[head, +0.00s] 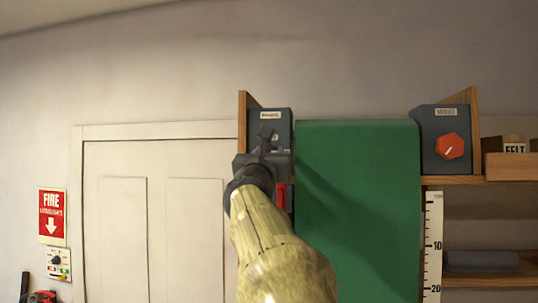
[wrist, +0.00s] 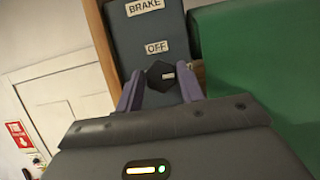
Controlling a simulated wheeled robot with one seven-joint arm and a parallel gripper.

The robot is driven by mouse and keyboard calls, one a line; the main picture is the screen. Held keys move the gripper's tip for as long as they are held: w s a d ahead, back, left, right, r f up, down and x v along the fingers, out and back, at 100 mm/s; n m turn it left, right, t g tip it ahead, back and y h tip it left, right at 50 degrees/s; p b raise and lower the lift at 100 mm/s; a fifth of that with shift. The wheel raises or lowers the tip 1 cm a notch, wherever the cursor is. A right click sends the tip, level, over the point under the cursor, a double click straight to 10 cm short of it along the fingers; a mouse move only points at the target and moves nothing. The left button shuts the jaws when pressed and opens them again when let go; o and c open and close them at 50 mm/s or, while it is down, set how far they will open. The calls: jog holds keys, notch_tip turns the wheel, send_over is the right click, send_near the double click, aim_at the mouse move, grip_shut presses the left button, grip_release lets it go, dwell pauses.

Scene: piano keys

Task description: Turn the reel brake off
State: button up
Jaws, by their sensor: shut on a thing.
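The brake box (head: 284,123) is a dark blue-grey box on the shelf, left of the green cloth. In the wrist view the box (wrist: 160,28) carries white labels reading BRAKE and OFF. A dark angular knob (wrist: 159,72) with a small white mark sits below the OFF label. The mark is right of the knob's centre, pointing roughly sideways. My gripper (wrist: 159,88) has its two purple-grey fingers on either side of the knob, shut on it. In the head view my gripper (head: 265,140) is in front of the box and hides its lower part and the knob.
A wide green cloth (head: 358,200) hangs right beside the brake box. Another blue-grey box (head: 430,125) with an orange-red knob (head: 449,146) stands right of it. A red piece (head: 281,196) shows below my gripper. A white door (head: 150,215) and fire sign (head: 52,215) are left.

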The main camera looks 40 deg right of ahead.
jog(key=shift+n, duration=0.5)
jog(key=shift+n+t+y+b, duration=0.2)
jog(key=shift+n+t+y, duration=0.4)
jog(key=shift+n, duration=0.95)
jog(key=shift+n+t+y+b, duration=0.25)
jog(key=shift+n+y, duration=0.6)
jog(key=shift+n, duration=0.75)
jog(key=shift+n+t+y+b, duration=0.2)
jog(key=shift+n+t+y, duration=0.4)
jog(key=shift+n, duration=0.95)
jog(key=shift+s+d+r+n+y, duration=0.1)
jog(key=shift+s+d+n+y, duration=0.05)
jog(key=shift+n+y, duration=0.55)
jog(key=n+y, duration=0.1)
jog(key=n, duration=0.1)
jog(key=n+y+p, duration=0.1)
jog(key=n, duration=0.2)
jog(key=shift+r, duration=0.1)
jog(key=n+g, duration=0.1)
jog(key=n, duration=0.1)
jog(key=n+y, duration=0.1)
jog(key=n, duration=0.2)
jog(key=shift+n+g, duration=0.3)
jog(key=shift+g, duration=0.05)
